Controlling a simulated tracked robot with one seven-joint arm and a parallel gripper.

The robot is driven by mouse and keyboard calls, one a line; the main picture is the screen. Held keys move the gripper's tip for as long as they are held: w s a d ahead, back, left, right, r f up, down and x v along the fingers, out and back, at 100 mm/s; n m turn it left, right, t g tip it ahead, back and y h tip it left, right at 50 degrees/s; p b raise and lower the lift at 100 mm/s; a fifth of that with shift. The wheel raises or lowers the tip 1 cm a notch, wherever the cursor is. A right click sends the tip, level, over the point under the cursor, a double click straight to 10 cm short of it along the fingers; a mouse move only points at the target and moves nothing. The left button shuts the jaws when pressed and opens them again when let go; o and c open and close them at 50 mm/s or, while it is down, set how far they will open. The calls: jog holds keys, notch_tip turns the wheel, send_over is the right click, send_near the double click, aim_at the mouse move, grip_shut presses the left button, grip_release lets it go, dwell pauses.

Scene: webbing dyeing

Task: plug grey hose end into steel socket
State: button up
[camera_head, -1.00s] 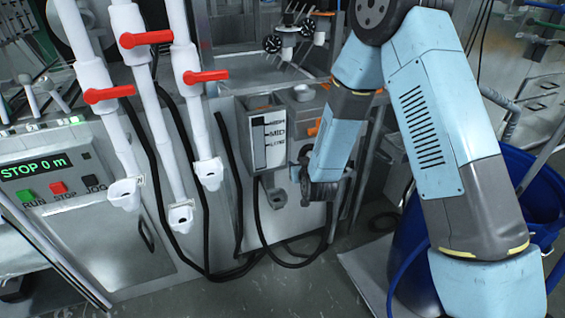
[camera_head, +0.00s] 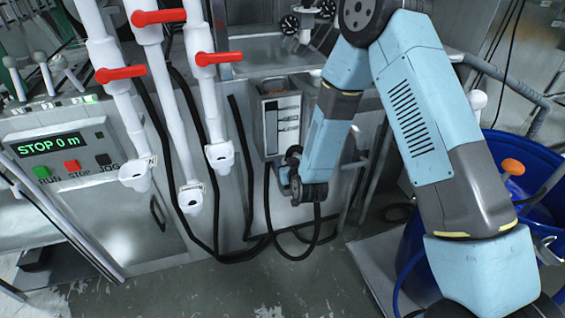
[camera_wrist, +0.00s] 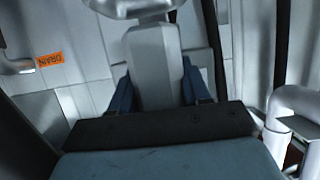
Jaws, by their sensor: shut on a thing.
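In the wrist view my gripper (camera_wrist: 158,90) is shut, its two blue fingers either side of a grey, block-like piece that looks like the grey hose end (camera_wrist: 155,62). A pale grey rounded cup or rim (camera_wrist: 130,7), possibly the steel socket, shows at the top edge, in line with the held piece. I cannot tell whether the two touch or are apart. In the head view my wrist hides most of the gripper and the held piece, in front of the grey machine panel below the level gauge (camera_head: 283,125). A black hose (camera_head: 292,256) loops below.
Three white pipes with red valve handles (camera_head: 120,74) hang at left beside the STOP 0 m control panel (camera_head: 62,150). A blue barrel (camera_head: 530,160) stands at right. An orange DRAIN label (camera_wrist: 49,61) and a white pipe (camera_wrist: 300,105) flank the gripper. Floor (camera_head: 300,290) shows in front.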

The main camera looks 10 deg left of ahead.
jog(key=shift+f, duration=2.1)
jog(key=o, duration=1.4)
jog(key=shift+c, duration=0.2)
